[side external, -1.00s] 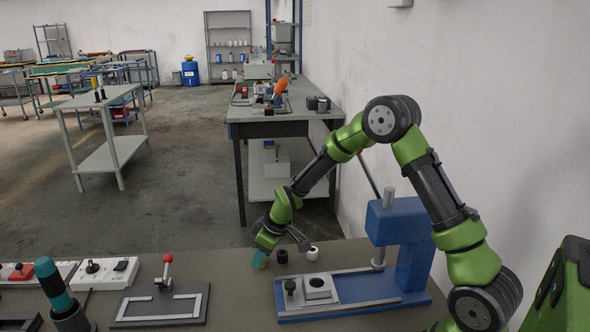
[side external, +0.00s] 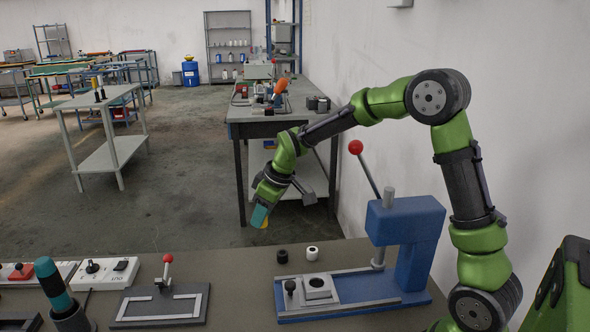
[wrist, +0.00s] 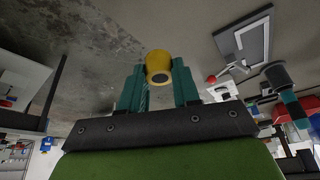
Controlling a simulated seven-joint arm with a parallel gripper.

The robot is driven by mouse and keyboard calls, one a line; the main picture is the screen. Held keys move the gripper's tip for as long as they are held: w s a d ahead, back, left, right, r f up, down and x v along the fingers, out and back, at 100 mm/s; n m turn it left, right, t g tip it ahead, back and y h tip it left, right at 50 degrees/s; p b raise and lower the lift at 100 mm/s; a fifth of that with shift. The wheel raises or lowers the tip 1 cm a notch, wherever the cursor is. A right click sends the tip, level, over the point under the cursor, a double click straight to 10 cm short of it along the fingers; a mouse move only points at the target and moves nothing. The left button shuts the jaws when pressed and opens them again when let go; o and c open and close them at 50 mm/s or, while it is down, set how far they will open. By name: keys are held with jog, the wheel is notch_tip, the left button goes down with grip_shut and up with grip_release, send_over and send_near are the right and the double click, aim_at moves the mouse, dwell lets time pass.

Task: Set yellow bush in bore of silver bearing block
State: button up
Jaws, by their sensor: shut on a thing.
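My gripper (side external: 260,215) is in the air above the back edge of the workbench. It is shut on the yellow bush (wrist: 158,66), which sits between the teal fingertips in the wrist view. Only a small yellow part of the bush shows in the side view (side external: 264,224). The silver bearing block (side external: 317,288) with its dark bore sits on the blue press base, to the right of and below my gripper. The bush is well apart from the block.
A black bush (side external: 282,256) and a white bush (side external: 312,253) stand on the bench behind the block. The blue press (side external: 411,240) with a red-knobbed lever rises at right. A framed fixture (side external: 160,305) and a teal-handled tool (side external: 54,285) are at left.

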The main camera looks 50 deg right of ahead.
jog(key=s+a, duration=0.1)
jog(key=s, duration=1.6)
jog(key=shift+s+f, duration=0.15)
jog(key=shift+f, duration=3.35)
jog(key=shift+a+f, duration=0.1)
jog(key=shift+f, duration=0.35)
jog(key=o, duration=1.6)
jog(key=shift+o, duration=0.2)
